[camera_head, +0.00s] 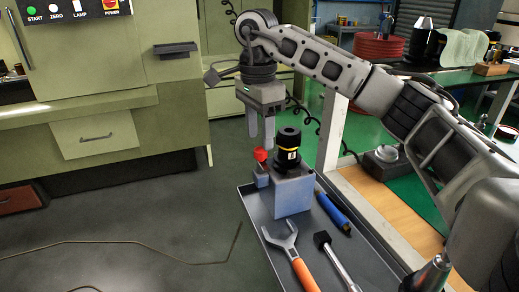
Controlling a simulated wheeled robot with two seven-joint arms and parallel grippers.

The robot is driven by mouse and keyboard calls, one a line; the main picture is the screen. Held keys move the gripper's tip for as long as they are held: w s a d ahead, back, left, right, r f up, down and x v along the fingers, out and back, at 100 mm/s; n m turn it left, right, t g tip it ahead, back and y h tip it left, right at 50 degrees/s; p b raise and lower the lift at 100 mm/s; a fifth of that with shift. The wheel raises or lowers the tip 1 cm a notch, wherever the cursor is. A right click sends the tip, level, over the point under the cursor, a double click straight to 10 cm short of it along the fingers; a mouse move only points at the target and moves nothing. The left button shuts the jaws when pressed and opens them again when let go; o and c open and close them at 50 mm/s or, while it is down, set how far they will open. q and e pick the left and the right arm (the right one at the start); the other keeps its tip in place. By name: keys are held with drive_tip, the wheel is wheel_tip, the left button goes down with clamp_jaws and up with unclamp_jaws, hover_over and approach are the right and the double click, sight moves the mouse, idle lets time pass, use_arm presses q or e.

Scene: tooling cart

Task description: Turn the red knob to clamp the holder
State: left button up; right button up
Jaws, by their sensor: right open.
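The red knob (261,155) stands on a small grey-blue block (262,179) at the left side of the fixture. My left gripper is out of view.
The fixture stands in a dark cart tray (262,238). An orange-handled wrench (291,253), a black-headed tool (335,262) and a blue-handled tool (333,212) lie around it. A green machine cabinet (95,134) stands left. Open floor lies left of the tray.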

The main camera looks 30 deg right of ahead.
sight(260, 149)
drive_tip(key=shift+f, duration=1.65)
drive_tip(key=c, duration=1)
